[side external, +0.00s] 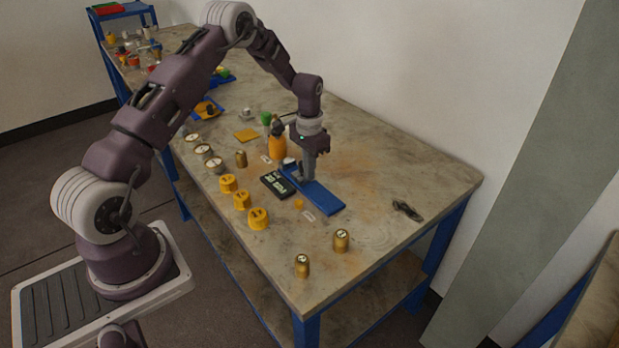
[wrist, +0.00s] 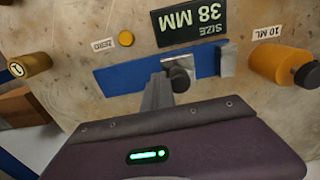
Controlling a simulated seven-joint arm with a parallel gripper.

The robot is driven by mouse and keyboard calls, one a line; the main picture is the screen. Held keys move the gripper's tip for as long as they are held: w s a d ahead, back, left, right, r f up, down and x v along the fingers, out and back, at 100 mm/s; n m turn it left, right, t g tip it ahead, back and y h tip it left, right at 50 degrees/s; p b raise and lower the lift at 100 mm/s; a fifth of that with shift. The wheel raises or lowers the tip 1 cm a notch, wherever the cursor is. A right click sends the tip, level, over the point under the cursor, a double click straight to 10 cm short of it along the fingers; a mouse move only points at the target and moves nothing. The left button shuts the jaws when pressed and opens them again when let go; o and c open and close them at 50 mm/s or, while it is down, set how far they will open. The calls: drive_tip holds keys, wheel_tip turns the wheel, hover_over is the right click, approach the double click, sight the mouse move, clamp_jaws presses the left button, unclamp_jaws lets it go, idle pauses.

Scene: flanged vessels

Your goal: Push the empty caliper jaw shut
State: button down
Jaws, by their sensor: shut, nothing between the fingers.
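The caliper is a blue bar (wrist: 120,77) lying flat on the bench, also in the side view (side external: 325,201). A light grey block (wrist: 228,61) stands at its right end in the wrist view. A grey jaw with a dark round knob (wrist: 178,73) sits left of that block, with bare blue bar between them. My gripper (wrist: 158,84) is shut and empty, its fingers pointing down over the bar just left of the knob. I cannot tell whether they touch it. In the side view my gripper (side external: 308,178) is low over the bar and partly hides the jaw.
A black "SIZE 38 MM" sign (wrist: 190,20) lies beside the bar. An orange bottle (wrist: 272,64) stands past the grey block. A small yellow button (wrist: 125,39) lies near the bar. Yellow caps (side external: 242,200) and brass weights (side external: 341,240) stand nearby. The bench's right side is mostly clear.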

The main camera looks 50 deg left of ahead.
drive_tip(key=shift+a, duration=2.4)
